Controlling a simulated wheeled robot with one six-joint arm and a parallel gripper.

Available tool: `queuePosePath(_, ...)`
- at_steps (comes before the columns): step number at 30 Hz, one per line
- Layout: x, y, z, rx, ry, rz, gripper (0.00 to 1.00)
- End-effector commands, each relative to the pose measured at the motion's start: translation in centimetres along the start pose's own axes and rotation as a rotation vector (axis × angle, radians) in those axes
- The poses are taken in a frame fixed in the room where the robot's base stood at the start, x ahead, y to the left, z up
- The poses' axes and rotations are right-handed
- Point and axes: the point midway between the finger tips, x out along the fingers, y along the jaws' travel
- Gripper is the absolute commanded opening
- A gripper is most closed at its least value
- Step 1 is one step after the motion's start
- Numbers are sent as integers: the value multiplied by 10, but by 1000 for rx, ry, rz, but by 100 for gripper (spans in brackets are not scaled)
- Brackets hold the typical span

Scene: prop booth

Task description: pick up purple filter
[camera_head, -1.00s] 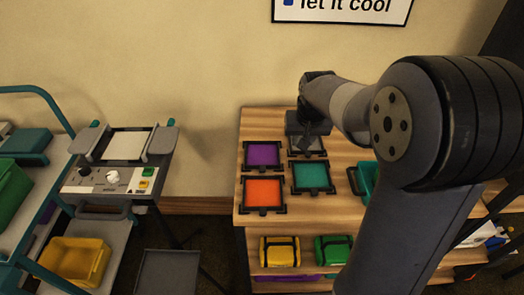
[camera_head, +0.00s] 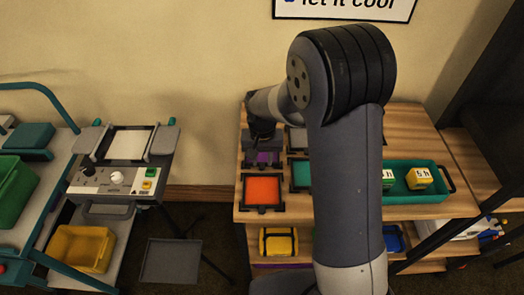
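The purple filter (camera_head: 267,158) lies in a black frame on the wooden shelf top, behind the orange filter (camera_head: 262,190). Only its front part shows, because my gripper (camera_head: 262,138) is over its back part. My gripper points down there, and its fingers are too small and dark to tell whether they are open or touching the filter. A teal filter (camera_head: 301,174) lies to the right, partly hidden by my arm.
A grey framed filter (camera_head: 297,139) lies behind the teal one. A teal tray (camera_head: 430,197) with yellow and green timer blocks stands on the right of the top. A machine with a white plate (camera_head: 128,144) stands at left, beside a cart with a green bin (camera_head: 14,193).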

Motion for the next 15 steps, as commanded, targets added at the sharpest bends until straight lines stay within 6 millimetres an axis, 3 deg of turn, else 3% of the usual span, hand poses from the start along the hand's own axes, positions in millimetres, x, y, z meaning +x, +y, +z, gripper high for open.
queuePosePath(6, 25, 0, 1, 0, -1, 0, 29)
queuePosePath(15, 28, -1, 1, -1, 1, 0, 27)
